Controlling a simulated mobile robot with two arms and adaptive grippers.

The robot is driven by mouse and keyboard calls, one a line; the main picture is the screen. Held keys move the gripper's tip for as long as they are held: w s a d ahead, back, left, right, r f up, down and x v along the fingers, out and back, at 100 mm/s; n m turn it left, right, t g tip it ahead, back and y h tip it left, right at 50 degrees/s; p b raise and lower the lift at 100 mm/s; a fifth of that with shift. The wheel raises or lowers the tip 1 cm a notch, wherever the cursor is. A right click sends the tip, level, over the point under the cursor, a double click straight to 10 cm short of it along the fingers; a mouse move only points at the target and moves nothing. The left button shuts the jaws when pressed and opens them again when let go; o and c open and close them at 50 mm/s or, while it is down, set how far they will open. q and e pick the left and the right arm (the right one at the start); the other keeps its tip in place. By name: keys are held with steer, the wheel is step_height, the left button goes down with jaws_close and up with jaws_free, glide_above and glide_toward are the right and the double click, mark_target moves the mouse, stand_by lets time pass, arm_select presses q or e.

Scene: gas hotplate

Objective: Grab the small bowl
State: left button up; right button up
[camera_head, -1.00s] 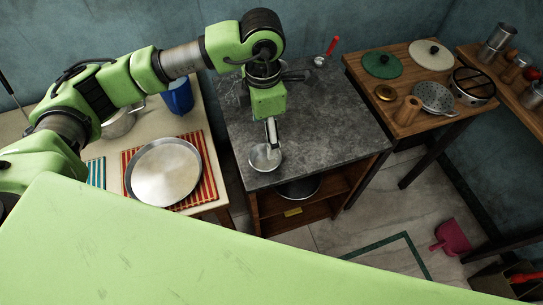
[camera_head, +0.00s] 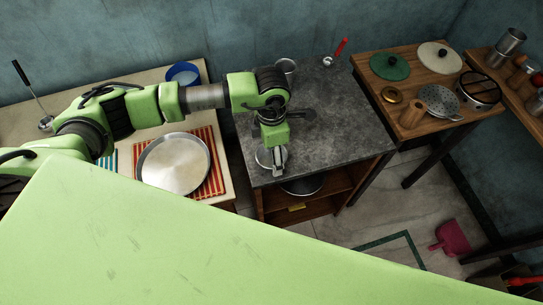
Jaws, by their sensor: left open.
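A small round metal bowl (camera_head: 263,157) sits at the front left edge of the dark grey counter (camera_head: 340,140). My left gripper (camera_head: 279,170) comes down from above and is at the bowl's right side in the picture, covering part of it. Its jaws are open. I cannot tell whether a finger touches the bowl or reaches inside it. My right gripper is not in view.
A large steel pan (camera_head: 174,163) lies on a striped cloth on the left table, with a blue container (camera_head: 183,74) behind. A metal cup (camera_head: 287,66) and red-handled ladle (camera_head: 341,46) are at the counter's back. Lids and a colander (camera_head: 439,99) fill the right wooden table.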

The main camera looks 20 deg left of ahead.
arm_select(q)
steer(key=c, duration=1.1)
steer(key=shift+r, duration=0.1)
